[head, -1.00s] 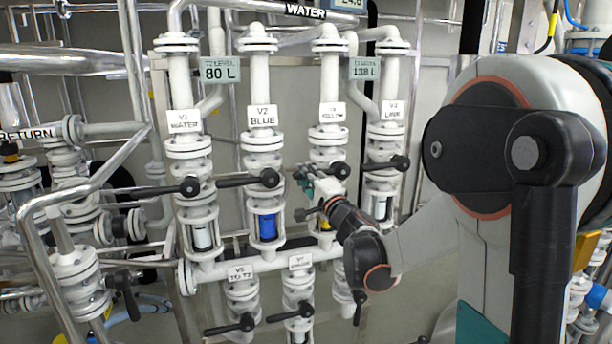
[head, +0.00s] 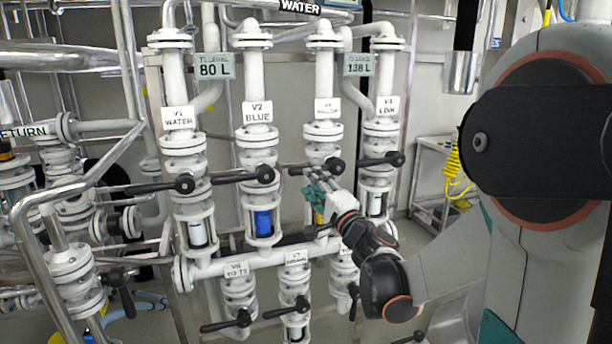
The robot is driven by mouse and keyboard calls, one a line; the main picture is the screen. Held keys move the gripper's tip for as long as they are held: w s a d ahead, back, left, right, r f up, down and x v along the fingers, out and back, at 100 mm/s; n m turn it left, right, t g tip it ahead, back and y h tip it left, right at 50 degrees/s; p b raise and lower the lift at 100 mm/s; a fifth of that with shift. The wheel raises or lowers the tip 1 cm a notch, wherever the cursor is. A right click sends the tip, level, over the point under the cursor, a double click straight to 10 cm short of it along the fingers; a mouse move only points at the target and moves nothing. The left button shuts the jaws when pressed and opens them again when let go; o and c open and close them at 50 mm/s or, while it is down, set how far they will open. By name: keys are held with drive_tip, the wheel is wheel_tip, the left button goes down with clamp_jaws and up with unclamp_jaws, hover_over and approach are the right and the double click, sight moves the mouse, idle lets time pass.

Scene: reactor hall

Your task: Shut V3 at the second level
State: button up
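Valve V3 (head: 323,150) is a white flanged valve in the third column, under a label reading YELLOW. Its black handle (head: 305,169) lies nearly level, across the upright pipe, pointing left from a round knob. Below it, a sight glass with a little yellow (head: 319,214) is partly hidden by my gripper. My gripper (head: 312,184), with teal-grey fingers, is just below the handle and in front of the valve. The handle shows clear above it; I cannot tell whether they touch. The fingers are too small to tell open from shut. The displays read 80 L (head: 214,67) and 138 L (head: 358,65).
V1 (head: 186,163), V2 (head: 258,158) and V4 (head: 379,154) stand beside V3, their black handles also roughly level. V2's glass shows blue (head: 263,223). Lower valves V6 (head: 239,289) and V7 (head: 294,279) hang beneath. A metal cart (head: 432,150) stands at right.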

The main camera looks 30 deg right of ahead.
drive_tip(key=shift+s+f, duration=0.25)
drive_tip(key=shift+s, duration=0.9)
drive_tip(key=shift+s+f, duration=0.2)
drive_tip(key=shift+s, duration=0.9)
